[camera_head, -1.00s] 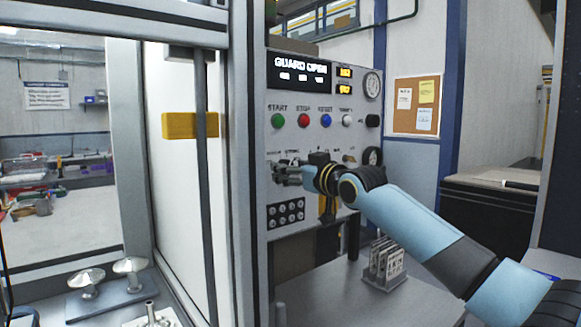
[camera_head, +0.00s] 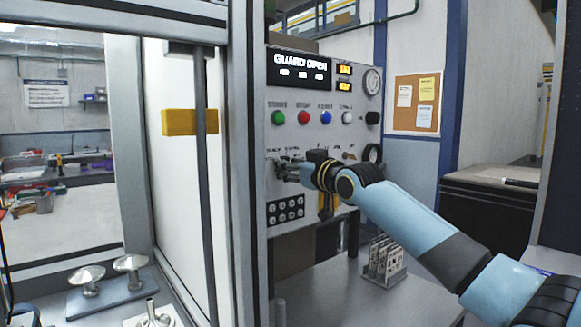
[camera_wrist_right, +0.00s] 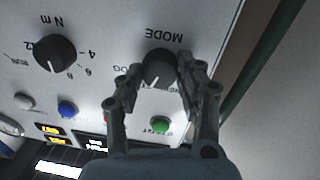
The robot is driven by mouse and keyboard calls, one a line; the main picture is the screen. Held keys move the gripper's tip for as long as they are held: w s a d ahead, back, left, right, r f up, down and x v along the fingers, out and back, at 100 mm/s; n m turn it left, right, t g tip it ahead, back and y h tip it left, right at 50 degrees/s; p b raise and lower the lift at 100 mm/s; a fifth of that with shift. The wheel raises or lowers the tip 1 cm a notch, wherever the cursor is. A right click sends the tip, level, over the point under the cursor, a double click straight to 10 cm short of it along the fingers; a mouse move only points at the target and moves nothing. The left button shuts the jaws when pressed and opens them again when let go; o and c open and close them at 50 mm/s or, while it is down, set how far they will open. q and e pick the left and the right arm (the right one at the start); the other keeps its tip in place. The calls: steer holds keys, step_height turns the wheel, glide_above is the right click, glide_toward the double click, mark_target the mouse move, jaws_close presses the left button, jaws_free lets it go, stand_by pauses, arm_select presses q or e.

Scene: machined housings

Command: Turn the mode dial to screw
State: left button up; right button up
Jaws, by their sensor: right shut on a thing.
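The mode dial (camera_wrist_right: 158,68) is a black knob with a white pointer line on the light grey panel, under the upside-down word MODE in the right wrist view. My right gripper (camera_wrist_right: 158,82) is shut on it, with one finger on each side. Its pointer runs toward the green button side; parts of the printed labels around it are hidden by the fingers. In the head view my right gripper (camera_head: 282,171) reaches the panel's left side below the green button and hides the dial. My left gripper is not in view.
The control panel (camera_head: 345,103) has a green button (camera_head: 278,118), a red one, a blue one and a white one. A second black knob marked N m (camera_wrist_right: 55,53) is beside the mode dial. A display reads GUARD OPEN. A card rack (camera_head: 384,262) stands on the bench below.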

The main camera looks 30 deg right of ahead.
steer(key=shift+f+n+t+b, duration=0.15)
steer(key=shift+n+t+b, duration=0.15)
steer(key=shift+n+b, duration=3.6)
steer(key=shift+n+p, duration=0.4)
steer(key=shift+n, duration=0.3)
steer(key=o, duration=1.2)
steer(key=shift+c, duration=0.2)
